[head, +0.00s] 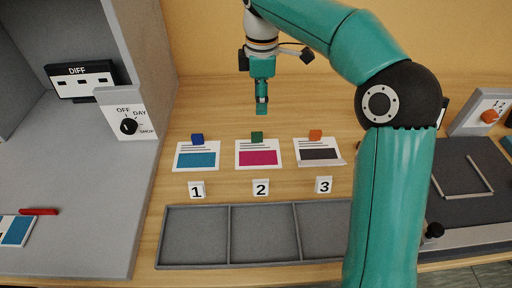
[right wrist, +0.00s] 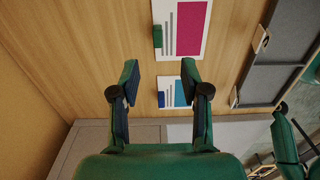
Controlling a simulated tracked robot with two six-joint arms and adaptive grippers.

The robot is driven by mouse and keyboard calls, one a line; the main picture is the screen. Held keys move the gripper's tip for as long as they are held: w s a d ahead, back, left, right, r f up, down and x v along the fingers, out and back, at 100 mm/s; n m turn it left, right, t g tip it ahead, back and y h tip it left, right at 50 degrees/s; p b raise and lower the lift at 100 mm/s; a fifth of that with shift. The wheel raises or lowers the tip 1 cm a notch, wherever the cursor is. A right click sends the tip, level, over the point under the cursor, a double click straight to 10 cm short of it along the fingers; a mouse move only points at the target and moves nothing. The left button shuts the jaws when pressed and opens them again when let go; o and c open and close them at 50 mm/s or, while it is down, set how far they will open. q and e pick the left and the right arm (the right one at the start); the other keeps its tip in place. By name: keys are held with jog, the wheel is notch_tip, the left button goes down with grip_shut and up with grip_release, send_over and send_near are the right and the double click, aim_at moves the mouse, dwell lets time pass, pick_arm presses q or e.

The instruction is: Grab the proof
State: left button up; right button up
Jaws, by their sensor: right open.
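Three printed proof cards lie in a row on the wooden table. One has a blue patch (head: 197,160), one a magenta patch (head: 258,157) and one a dark grey patch (head: 319,153), with one edge that looks raised. A blue block (head: 197,139), a green block (head: 257,137) and an orange block (head: 315,135) sit at their top edges. My right gripper (head: 262,106) points down behind the magenta card, apart from it. In the right wrist view the gripper (right wrist: 159,78) is open and empty, with the blue card (right wrist: 180,91) seen between its fingers. Another card (head: 14,231) lies in the grey booth.
Number tags 1 (head: 196,190), 2 (head: 260,188) and 3 (head: 324,185) stand before a grey three-compartment tray (head: 229,235), which looks empty. The grey booth (head: 60,180) has a dial (head: 128,126) and a red pen (head: 39,211). My right arm hides the tray's right end.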

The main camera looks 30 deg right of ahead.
aim_at(261, 134)
notch_tip(261, 134, down, 8)
jog(key=shift+a+r+b, duration=0.1)
jog(key=shift+r+b, duration=0.05)
jog(key=shift+b, duration=0.55)
jog(key=f, duration=0.5)
jog(key=shift+w+d+b, duration=0.1)
jog(key=shift+d+b, duration=0.1)
jog(key=shift+b, duration=0.1)
jog(key=shift+f, duration=0.1)
grip_shut()
